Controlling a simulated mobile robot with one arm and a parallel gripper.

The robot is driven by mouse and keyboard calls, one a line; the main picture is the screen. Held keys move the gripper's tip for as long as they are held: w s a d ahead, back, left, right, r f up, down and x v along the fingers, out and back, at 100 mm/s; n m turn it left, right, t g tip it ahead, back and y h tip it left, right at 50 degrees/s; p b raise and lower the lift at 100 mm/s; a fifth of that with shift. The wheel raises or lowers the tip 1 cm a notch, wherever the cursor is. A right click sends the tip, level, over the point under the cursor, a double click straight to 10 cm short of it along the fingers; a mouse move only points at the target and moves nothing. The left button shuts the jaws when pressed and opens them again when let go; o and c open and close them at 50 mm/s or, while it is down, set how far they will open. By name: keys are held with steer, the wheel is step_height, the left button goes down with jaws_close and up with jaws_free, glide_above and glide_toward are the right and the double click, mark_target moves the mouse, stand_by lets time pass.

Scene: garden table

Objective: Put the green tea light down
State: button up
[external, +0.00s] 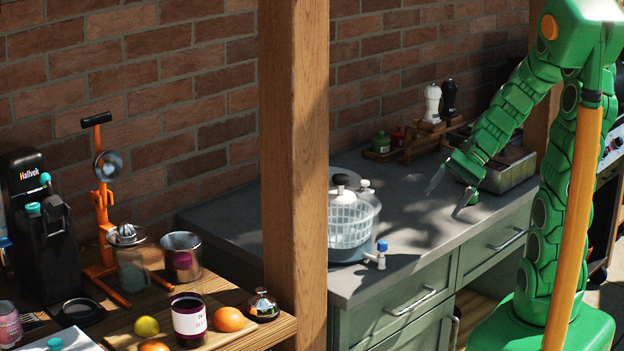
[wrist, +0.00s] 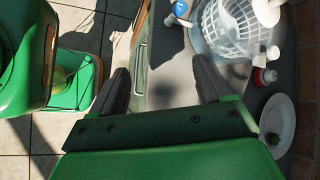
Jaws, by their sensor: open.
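My gripper (external: 448,195) is open over the grey counter, its two fingers apart and nothing between them. In the wrist view my gripper (wrist: 160,80) also shows empty jaws. A small green thing (wrist: 272,139) lies on a white plate (wrist: 283,115) at the right of the wrist view, outside the jaws. I cannot tell for certain that it is the green tea light. In the external view a small green pot (external: 381,142) stands by the wall; I cannot tell whether it is the same thing.
A salad spinner (external: 353,218) stands on the counter (external: 400,232) left of my gripper, with a blue-and-white tap-like item (external: 377,256) before it. Pepper mills (external: 432,102) stand at the back. A wooden post (external: 293,150) blocks part of the view. The counter below my gripper looks clear.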

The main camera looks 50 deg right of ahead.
steer(key=s+a+r+n+g+h, duration=0.1)
steer(key=s+a+n+g+h, duration=0.35)
steer(key=s+n, duration=0.45)
steer(key=s+d+r+n+h, duration=0.2)
steer(key=s+r+n+h, duration=0.1)
steer(key=s, duration=0.4)
steer(key=shift+s+n+h, duration=0.25)
steer(key=shift+n+h, duration=0.2)
steer(key=shift+n, duration=0.35)
